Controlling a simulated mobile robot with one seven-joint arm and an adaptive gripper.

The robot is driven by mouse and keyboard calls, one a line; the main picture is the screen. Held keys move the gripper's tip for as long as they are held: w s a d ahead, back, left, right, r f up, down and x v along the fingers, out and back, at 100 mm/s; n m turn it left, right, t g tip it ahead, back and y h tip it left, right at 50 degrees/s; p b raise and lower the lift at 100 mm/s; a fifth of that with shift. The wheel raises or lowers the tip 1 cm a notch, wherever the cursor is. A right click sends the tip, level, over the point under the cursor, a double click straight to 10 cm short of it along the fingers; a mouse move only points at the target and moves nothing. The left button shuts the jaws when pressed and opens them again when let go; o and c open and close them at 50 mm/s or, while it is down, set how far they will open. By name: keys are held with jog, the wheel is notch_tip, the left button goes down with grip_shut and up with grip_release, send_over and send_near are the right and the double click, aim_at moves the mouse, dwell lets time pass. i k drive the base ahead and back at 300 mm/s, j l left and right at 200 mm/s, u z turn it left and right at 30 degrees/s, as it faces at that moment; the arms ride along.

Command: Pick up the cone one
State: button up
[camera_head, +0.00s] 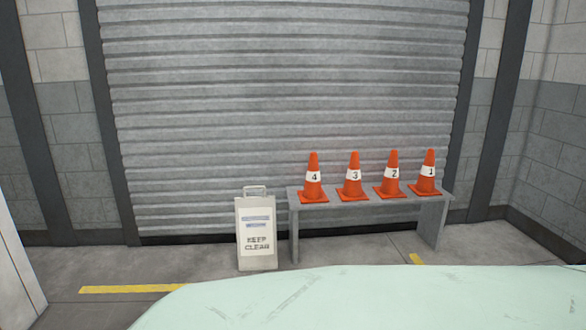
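The orange cone marked 1 (428,173) stands upright at the right end of a grey bench (369,205). It has a white band with the number. To its left on the bench stand the cone marked 2 (392,175), the cone marked 3 (353,176) and the cone marked 4 (313,179), in a row. All have square orange bases. My gripper is not in view.
A closed grey roller door (210,120) is behind. A pale green rounded surface (370,300) fills the bottom foreground. Yellow floor markings (130,289) lie at the left.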

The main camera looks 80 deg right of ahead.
aim_at(425, 186)
jog(key=z, duration=3.35)
